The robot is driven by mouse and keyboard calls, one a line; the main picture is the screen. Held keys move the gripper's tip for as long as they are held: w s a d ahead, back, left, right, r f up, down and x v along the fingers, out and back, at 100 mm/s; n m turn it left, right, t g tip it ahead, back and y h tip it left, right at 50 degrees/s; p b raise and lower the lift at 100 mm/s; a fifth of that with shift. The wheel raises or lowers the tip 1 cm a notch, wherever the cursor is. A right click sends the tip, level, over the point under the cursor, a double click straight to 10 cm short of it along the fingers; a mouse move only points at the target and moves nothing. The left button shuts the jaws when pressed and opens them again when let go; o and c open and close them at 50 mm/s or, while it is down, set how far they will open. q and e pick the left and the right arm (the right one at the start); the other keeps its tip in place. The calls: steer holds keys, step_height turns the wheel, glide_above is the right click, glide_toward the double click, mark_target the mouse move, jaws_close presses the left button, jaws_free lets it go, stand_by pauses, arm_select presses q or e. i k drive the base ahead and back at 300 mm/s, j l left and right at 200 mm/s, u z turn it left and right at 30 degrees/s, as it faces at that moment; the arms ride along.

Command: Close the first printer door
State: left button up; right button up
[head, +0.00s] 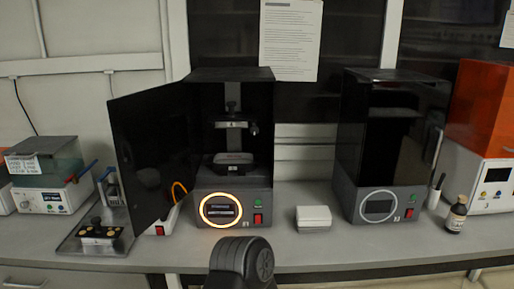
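The first printer (233,205) stands on the bench at the picture's middle, with a glowing ring on its front. Its black door (150,155) is hinged on the left side and stands wide open, swung out to the left and forward. Inside the open chamber a build head (231,124) hangs above a platform (232,160). Neither of my grippers can be made out. A dark rounded part of mine (240,262) shows at the bottom middle, in front of the bench edge and apart from the door.
A second printer (375,204), its ring unlit, stands to the right with its dark cover shut. A small white box (313,217) sits between the printers. A metal tray (75,243) and other equipment stand left of the door. A brown bottle (456,215) is at far right.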

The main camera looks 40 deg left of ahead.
mark_target(153, 162)
steer(key=j, duration=0.5)
steer(key=k+j, duration=0.15)
steer(key=j, duration=0.35)
steer(key=j+z, duration=0.1)
steer(key=j, duration=0.4)
steer(key=k+j, duration=0.15)
steer(key=j, duration=0.85)
steer(key=k+j+z, duration=0.1)
steer(key=j, duration=0.4)
steer(key=k+j, duration=0.15)
steer(key=j, duration=0.3)
steer(key=k+j, duration=0.1)
steer(key=j, duration=0.4)
steer(key=z, duration=0.05)
